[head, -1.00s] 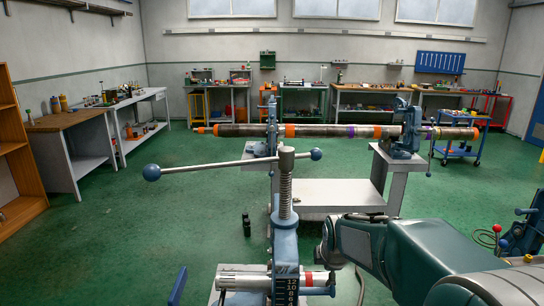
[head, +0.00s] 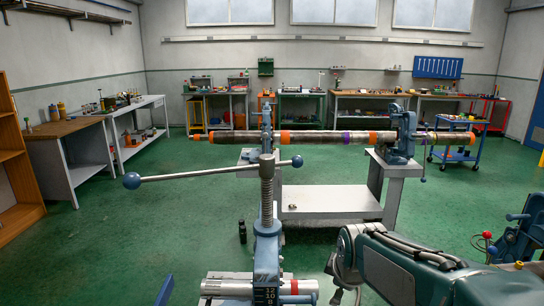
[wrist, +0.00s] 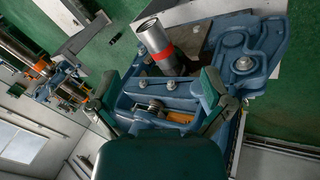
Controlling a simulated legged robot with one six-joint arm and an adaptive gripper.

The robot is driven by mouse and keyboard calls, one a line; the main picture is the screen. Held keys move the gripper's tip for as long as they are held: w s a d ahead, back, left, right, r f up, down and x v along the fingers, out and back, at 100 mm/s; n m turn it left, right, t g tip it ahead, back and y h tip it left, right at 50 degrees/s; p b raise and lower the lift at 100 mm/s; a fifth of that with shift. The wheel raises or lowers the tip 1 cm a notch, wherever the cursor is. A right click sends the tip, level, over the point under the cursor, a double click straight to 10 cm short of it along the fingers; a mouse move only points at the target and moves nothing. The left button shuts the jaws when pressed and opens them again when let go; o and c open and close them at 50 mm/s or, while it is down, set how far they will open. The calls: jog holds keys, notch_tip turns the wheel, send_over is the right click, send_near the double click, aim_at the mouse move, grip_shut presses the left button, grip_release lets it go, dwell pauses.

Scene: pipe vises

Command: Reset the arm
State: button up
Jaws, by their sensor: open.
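My gripper (wrist: 160,105) is open in the wrist view, its two fingers spread apart with nothing between them that I can see held. Beyond the fingers is a blue pipe vise (wrist: 255,50) with a grey pipe (wrist: 150,36) that has a red band. In the head view my arm (head: 420,270) reaches in at the lower right, and the gripper itself is out of that view. The near vise (head: 267,240) has a threaded screw and a long bar handle (head: 215,172) with blue ball ends. The grey pipe (head: 228,288) passes through its base.
A long dark pipe (head: 315,137) with orange bands lies across vises on stands (head: 395,185) ahead. Workbenches (head: 70,140) line the left and back walls. A blue cart (head: 455,150) stands at the right. Green floor is open at the left.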

jog(key=s+d+r+m, duration=0.1)
jog(key=s+r+m, duration=0.1)
jog(key=s+m, duration=1)
jog(key=s, duration=0.8)
jog(key=shift+r+m, duration=0.25)
jog(key=shift+m, duration=0.15)
jog(key=shift+a, duration=0.15)
